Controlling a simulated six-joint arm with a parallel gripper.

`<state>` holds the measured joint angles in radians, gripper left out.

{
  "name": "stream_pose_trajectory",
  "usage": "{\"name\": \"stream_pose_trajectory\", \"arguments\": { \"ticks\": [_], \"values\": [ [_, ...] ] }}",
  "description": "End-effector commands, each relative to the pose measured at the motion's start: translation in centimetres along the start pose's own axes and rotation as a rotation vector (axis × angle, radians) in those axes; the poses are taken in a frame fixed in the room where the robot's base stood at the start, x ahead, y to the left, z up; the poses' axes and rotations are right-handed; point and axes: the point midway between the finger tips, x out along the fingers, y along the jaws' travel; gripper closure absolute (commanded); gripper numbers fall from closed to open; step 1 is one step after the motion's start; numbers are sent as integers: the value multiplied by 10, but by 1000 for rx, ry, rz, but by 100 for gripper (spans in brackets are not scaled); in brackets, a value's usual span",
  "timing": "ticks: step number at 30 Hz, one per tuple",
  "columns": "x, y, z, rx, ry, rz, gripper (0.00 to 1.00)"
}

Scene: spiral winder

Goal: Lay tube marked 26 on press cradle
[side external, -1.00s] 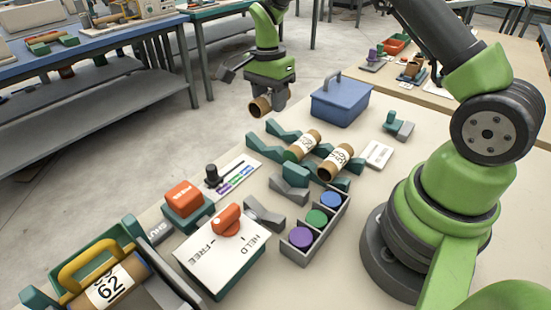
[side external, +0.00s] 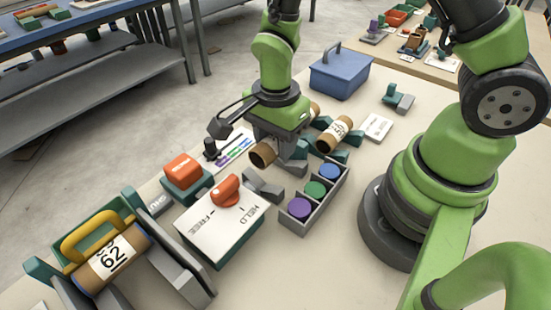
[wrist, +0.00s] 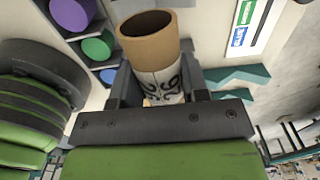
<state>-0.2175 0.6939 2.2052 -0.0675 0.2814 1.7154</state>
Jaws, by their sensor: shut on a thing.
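My gripper (side external: 277,155) is shut on a brown cardboard tube (side external: 262,153). In the wrist view the held tube (wrist: 155,50) points its open end away from the jaws; its white label has dark digits, partly hidden and not clearly readable. The tube is close to a pair of grey V-shaped supports (side external: 263,187), which look like the press cradle; the far one is partly hidden by the gripper. I cannot tell whether the tube touches them. A labelled tube (side external: 335,133) lies on the teal rack, with another mostly hidden behind the gripper.
A tray (side external: 292,228) of purple, green and blue discs stands beside the grey supports. A white HELD/FREE box (side external: 218,235) with a red knob and a red button block (side external: 183,170) are nearby. A blue box (side external: 340,75) stands behind.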

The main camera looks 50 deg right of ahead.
Motion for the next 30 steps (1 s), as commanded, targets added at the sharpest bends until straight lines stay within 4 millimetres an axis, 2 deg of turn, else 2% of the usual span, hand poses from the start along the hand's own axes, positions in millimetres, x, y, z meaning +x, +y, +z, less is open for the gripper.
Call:
{"name": "stream_pose_trajectory", "arguments": {
  "ticks": [12,30],
  "values": [
    [46,0,0,1,0,1,81],
    [56,0,0,0,0,0,81]
  ]
}}
